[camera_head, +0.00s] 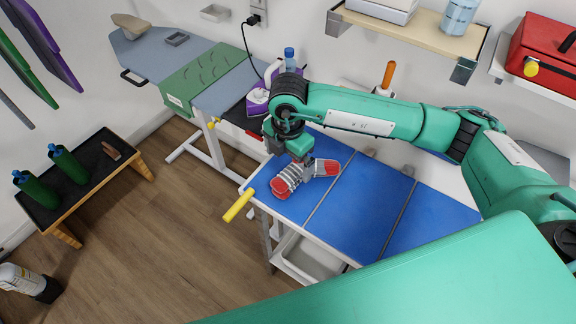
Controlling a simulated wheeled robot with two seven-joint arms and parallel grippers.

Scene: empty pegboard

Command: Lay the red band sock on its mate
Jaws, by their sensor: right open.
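A grey striped sock with red parts (288,180) lies on the left panel of the blue board (346,205), near its left edge. A red end (328,168) shows to its right. I cannot tell whether this is one sock or two lying together. My right gripper (302,168) is right above the sock, pointing down, and is open. The wrist hides part of the view, and I cannot tell whether the fingers touch the fabric. My left gripper is not in view.
A yellow handle (238,206) sticks out at the board's left edge. An ironing board (160,55) with a green cloth (203,78) and a purple iron (258,98) stands behind to the left. A low bench (90,180) with green bottles is at left. The right blue panels are clear.

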